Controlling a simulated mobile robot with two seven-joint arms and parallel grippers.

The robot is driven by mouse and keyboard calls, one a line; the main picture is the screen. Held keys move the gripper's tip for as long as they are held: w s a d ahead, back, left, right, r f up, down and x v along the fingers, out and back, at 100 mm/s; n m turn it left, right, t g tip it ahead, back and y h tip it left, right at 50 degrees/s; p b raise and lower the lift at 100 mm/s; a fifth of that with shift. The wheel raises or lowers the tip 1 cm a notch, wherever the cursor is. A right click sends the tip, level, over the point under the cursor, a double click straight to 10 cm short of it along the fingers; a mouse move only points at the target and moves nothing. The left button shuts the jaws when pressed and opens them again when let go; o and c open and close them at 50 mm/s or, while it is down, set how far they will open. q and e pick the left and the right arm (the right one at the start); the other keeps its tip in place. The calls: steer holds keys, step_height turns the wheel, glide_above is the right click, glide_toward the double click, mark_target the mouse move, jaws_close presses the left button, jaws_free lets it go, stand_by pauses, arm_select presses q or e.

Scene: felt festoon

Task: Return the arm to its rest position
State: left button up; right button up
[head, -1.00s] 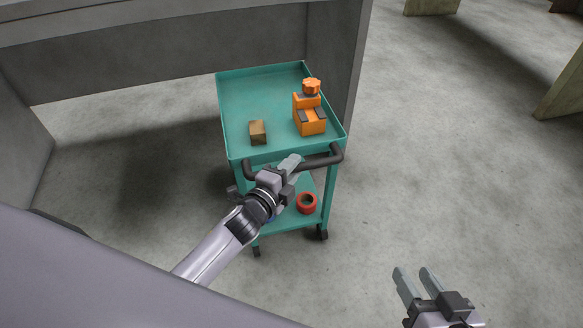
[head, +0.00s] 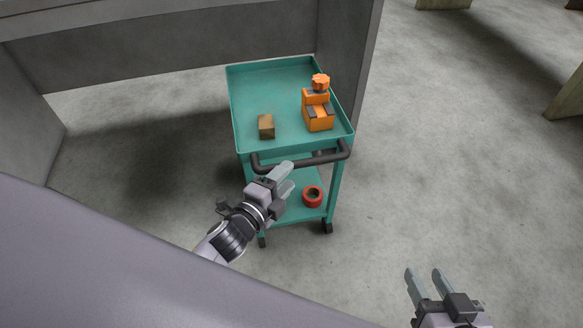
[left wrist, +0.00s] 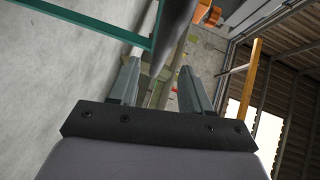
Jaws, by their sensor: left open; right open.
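My left gripper (head: 284,178) is open and empty in the head view, in front of the teal cart (head: 235,110) and a little below its black handle (head: 300,161). In the left wrist view its two fingers (left wrist: 160,85) stand apart, with a dark bar, likely the handle, beyond them and nothing held. My right gripper (head: 427,285) is open and empty at the bottom right of the head view, over the bare floor.
A red ring (head: 312,196) lies on the lower shelf. Grey concrete walls (head: 180,50) stand behind and left.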

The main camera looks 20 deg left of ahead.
arm_select(q)
steer(key=shift+s, duration=0.4)
arm_select(e)
steer(key=shift+s+d, duration=0.1)
steer(key=shift+d, duration=0.05)
steer(key=shift+s+f, duration=0.1)
